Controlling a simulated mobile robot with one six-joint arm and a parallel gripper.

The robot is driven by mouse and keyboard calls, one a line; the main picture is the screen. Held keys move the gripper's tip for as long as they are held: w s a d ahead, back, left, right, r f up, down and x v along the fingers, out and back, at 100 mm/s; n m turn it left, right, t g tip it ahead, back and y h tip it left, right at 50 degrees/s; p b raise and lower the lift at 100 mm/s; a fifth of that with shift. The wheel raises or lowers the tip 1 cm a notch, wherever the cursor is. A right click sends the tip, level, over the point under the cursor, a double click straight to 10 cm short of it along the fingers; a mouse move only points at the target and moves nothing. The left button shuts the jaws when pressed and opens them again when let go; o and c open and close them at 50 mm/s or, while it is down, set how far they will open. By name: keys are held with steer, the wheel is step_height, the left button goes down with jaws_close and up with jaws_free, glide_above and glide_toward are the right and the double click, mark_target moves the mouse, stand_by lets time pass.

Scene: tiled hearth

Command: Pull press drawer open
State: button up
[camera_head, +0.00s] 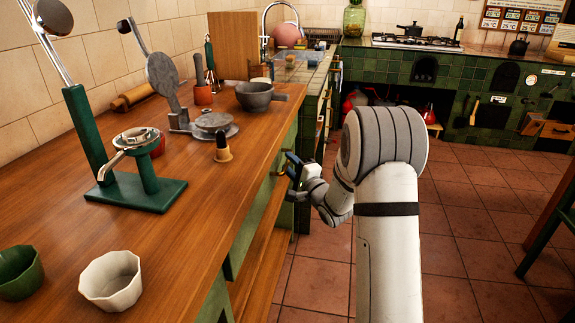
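The wooden counter (190,215) has a green front along its right side, seen at a steep angle. A green drawer front (262,200) shows below the counter edge, close to my gripper. I cannot tell its exact edges or how far it stands out. My gripper (287,178) is at the counter's front, pointing left toward the drawer front. It is small and dark here, and its fingertips are partly lost against the green front. I cannot tell whether it touches a handle. A grey press (205,124) with a raised round plate stands on the counter above.
The tiled floor (460,230) right of my arm is clear. A green table or stool leg (548,240) stands at the far right.

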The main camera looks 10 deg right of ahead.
steer(key=shift+x, duration=1)
steer(key=shift+c, duration=0.4)
jaws_close()
